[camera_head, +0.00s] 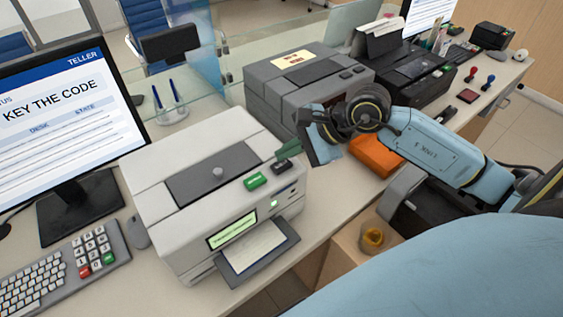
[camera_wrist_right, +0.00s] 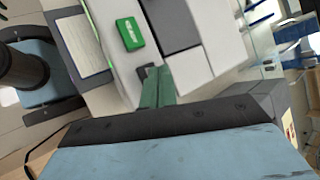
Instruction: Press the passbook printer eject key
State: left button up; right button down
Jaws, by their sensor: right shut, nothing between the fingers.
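The white passbook printer (camera_head: 165,222) stands on the counter, with a green key (camera_head: 256,181) and a dark key (camera_head: 281,167) side by side on its top front edge. I cannot read which is labelled eject. A passbook (camera_head: 252,246) lies on the printer's front tray. My right gripper (camera_head: 289,149) is shut and empty, its green fingertips just behind the dark key. In the right wrist view the fingertips (camera_wrist_right: 157,88) are by the dark key (camera_wrist_right: 145,74), partly hiding it; contact is unclear. The green key (camera_wrist_right: 130,33) is clear of them. My left gripper is not in view.
A grey machine (camera_head: 300,85) stands behind my right gripper. An orange item (camera_head: 376,157) lies by my right forearm. A monitor (camera_head: 68,120), keypad (camera_head: 92,248) and pen holder (camera_head: 172,112) are at left. A glass screen (camera_head: 208,50) rises behind.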

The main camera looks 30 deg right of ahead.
aim_at(287, 165)
jog(key=shift+r, duration=0.15)
jog(key=shift+r+p, duration=1.3)
jog(key=shift+r, duration=1.15)
jog(key=shift+f, duration=0.1)
